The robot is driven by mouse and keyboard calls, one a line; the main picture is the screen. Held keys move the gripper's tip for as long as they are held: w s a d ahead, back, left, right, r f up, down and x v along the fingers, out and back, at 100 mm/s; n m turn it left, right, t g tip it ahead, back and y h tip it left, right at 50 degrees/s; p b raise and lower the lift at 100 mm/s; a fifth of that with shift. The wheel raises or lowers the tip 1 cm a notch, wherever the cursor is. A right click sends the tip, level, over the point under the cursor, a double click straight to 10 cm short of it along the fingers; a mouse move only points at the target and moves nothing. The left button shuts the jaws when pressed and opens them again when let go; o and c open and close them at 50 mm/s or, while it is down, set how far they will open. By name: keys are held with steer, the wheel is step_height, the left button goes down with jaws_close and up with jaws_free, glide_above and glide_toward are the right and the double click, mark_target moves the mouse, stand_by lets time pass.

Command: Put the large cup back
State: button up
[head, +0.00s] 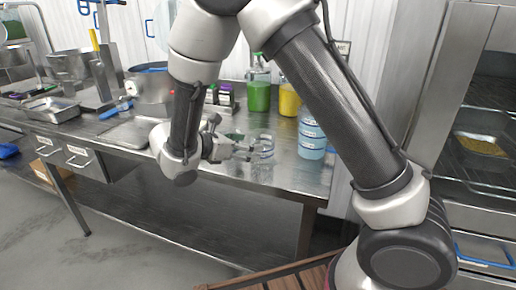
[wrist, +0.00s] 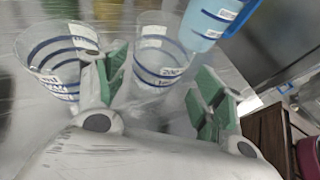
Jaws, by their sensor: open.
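Two clear cups with blue bands stand on the steel counter in the wrist view, a wider-looking one at left (wrist: 58,55) and another (wrist: 160,50) nearer the middle. I cannot tell for sure which is the large cup. My gripper (wrist: 162,78) is open, with green-padded fingers apart and nothing held. The middle cup stands just beyond the gap between the fingers; the left finger overlaps the left cup's edge. In the head view my gripper (head: 242,152) is beside a clear cup (head: 264,148); the other cup is not clearly seen there.
A blue-filled container (head: 312,135) stands right of the cups, near the counter's right end. Green (head: 258,95) and yellow (head: 289,99) containers stand behind. A metal tray (head: 130,132) and a pot (head: 150,88) are to the left. A shelved cabinet (head: 485,145) is at right.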

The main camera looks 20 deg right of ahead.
steer(key=v, duration=0.5)
steer(key=shift+f, duration=0.25)
steer(key=s+f, duration=0.1)
steer(key=s+d+f+m+g, duration=0.1)
steer(key=s+f+m, duration=0.1)
steer(key=shift+s+d+g+y, duration=0.2)
steer(key=shift+d+g+y, duration=0.1)
steer(key=shift+g+y, duration=0.1)
steer(key=s+d+r+m+y, duration=0.5)
steer(key=s+d+r+m, duration=0.3)
steer(key=s+d+m, duration=0.1)
steer(key=s+d+r+m+y, duration=0.6)
steer(key=s+d+r+m, duration=0.2)
steer(key=d+m, duration=0.4)
steer(key=shift+s+d+r+t, duration=0.35)
steer(key=shift+s+d, duration=0.4)
steer(key=shift+d, duration=0.45)
steer(key=shift+f, duration=0.1)
